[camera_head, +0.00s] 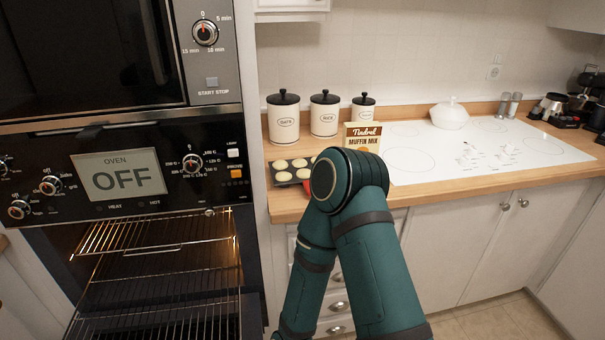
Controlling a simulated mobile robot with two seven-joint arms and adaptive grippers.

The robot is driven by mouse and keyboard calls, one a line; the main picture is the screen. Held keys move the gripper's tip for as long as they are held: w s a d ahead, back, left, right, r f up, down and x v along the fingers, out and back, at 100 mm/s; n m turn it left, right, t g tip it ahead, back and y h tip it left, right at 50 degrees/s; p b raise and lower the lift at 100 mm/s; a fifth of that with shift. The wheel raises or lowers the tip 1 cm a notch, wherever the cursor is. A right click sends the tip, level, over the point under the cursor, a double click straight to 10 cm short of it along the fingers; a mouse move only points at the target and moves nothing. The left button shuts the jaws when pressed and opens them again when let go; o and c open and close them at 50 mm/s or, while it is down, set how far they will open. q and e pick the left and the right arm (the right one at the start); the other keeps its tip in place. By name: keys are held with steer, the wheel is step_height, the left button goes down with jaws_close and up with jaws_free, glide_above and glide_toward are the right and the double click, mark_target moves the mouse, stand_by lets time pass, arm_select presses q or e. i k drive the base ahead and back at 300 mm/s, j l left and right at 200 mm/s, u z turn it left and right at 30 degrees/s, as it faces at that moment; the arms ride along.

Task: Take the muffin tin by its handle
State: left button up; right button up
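The muffin tin (284,179) is dark and holds several pale muffins. It lies on the wooden counter, just right of the oven. A small patch of red (308,185) shows at its right end, beside my arm; I cannot tell for certain whether it is the handle. My teal arm rises from the bottom of the view, and its bent joint covers the tin's right side. Neither of my grippers shows in this view.
The oven (120,182) reads OFF, and its lit cavity with wire racks (155,238) stands open. A muffin mix box (363,136) and three canisters (324,115) stand behind the tin. A white hob (450,150) with a white pot (449,115) lies to the right.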

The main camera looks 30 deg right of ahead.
mark_target(285, 173)
steer(key=u, duration=0.55)
steer(key=l+u, duration=0.8)
steer(key=k+l+u, duration=0.2)
steer(key=l, duration=0.2)
steer(key=k+l+u, duration=0.15)
steer(key=l, duration=0.2)
